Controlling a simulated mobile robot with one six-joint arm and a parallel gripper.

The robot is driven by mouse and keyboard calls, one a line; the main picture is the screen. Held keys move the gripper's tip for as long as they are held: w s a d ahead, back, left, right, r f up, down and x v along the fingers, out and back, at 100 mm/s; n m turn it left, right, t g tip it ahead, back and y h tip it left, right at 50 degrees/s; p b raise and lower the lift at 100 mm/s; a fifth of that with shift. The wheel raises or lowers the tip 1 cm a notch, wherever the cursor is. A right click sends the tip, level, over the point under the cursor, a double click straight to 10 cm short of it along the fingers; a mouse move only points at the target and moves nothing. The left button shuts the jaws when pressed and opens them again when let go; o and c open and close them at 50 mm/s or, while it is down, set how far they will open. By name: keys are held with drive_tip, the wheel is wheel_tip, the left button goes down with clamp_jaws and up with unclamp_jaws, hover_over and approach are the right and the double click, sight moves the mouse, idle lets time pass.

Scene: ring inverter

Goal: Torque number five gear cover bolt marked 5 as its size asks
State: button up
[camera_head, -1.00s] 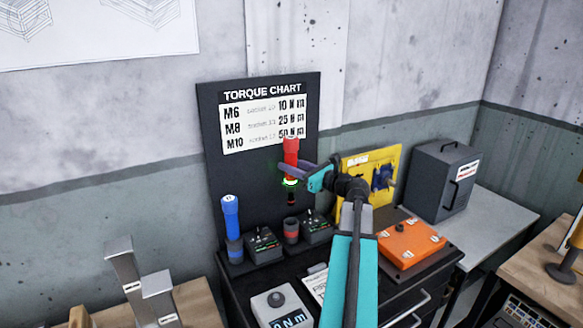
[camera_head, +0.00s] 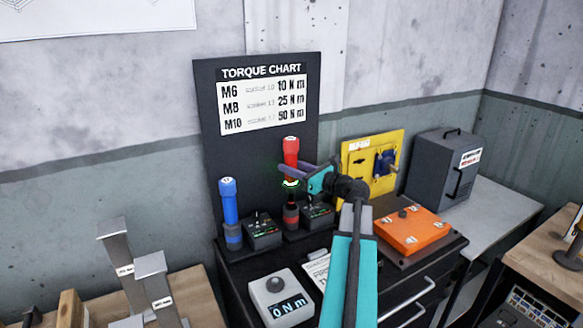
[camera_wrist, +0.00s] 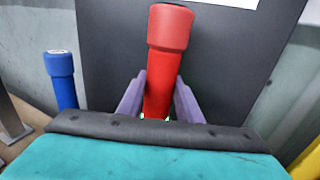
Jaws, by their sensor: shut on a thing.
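My gripper (camera_head: 300,175) is shut on the red torque driver (camera_head: 290,150), which is upright with a green-lit ring below the grip. The wrist view shows the red driver (camera_wrist: 165,65) between the two purple fingers. In the head view the driver's lower end is over or in the dark red-banded holder (camera_head: 291,214); I cannot tell which. The orange gear cover (camera_head: 408,236) with several bolts lies on the cabinet at the right; its bolt numbers are too small to read. The torque chart (camera_head: 262,95) lists M6 10 N m, M8 25 N m and M10 50 N m.
A blue driver (camera_head: 229,200) stands in its holder at the left. Two small black units (camera_head: 262,233) sit beside the holders. A torque display (camera_head: 281,303) reads 0 N m. A yellow board (camera_head: 372,165) and a grey box (camera_head: 446,170) stand at the right.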

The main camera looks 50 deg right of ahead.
sight(292, 192)
drive_tip(key=shift+f+b, duration=3.6)
drive_tip(key=shift+f, duration=0.75)
drive_tip(key=shift+f+b, duration=0.2)
drive_tip(key=shift+b, duration=0.1)
drive_tip(key=o, duration=1.3)
drive_tip(key=shift+f, duration=0.15)
drive_tip(key=shift+s, duration=0.1)
drive_tip(key=s+b, duration=0.2)
drive_tip(key=s, duration=1.1)
drive_tip(key=shift+s+d, duration=0.35)
drive_tip(key=shift+d, duration=0.1)
